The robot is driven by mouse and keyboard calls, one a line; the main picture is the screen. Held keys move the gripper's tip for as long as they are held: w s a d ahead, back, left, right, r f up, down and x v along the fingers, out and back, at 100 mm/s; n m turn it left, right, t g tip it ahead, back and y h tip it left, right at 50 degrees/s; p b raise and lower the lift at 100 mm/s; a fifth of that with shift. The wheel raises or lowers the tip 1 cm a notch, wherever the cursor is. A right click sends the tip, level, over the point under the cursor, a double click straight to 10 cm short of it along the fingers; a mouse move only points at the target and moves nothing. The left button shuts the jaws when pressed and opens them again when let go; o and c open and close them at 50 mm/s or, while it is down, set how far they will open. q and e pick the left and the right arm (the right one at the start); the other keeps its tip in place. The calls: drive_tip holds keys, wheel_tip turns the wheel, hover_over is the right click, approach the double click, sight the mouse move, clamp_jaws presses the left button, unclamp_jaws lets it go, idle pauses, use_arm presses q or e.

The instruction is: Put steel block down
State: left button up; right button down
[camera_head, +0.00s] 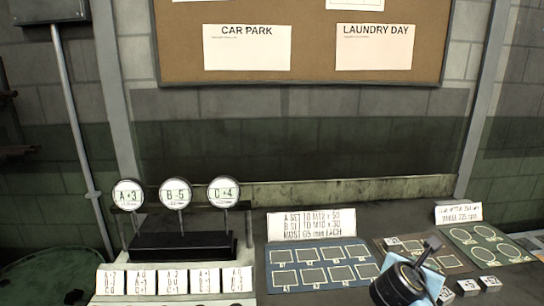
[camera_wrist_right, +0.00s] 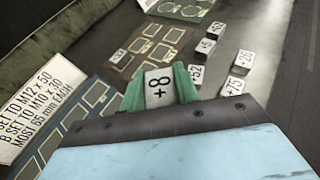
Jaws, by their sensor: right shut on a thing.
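My right gripper (camera_head: 431,246) reaches in from the bottom right of the head view. In the right wrist view its green fingers are shut on a steel block (camera_wrist_right: 158,88) marked "+8". In that view the block is in front of the blue mat and the brown mat (camera_wrist_right: 149,66); I cannot tell whether it touches anything below. In the head view the gripper hides the block. The blue mat (camera_head: 319,265) has two rows of outlined slots. The brown mat (camera_head: 455,263) is partly covered by the gripper. My left gripper is not in view.
Several loose number blocks, such as "+75" (camera_wrist_right: 233,86) and "+52" (camera_wrist_right: 195,74), lie right of the gripper. One small block (camera_head: 393,241) sits on the brown mat. A green mat (camera_head: 489,243) lies at right. A dial stand (camera_head: 180,247) and label cards (camera_head: 174,281) stand left.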

drive_tip(key=s+a+r+n+t+y, duration=0.1)
drive_tip(key=s+a+n+t+y, duration=0.3)
drive_tip(key=s+a+n+y, duration=0.5)
drive_tip(key=shift+s+a+r+y, duration=0.3)
drive_tip(key=shift+s+a, duration=1)
drive_tip(key=shift+a, duration=0.95)
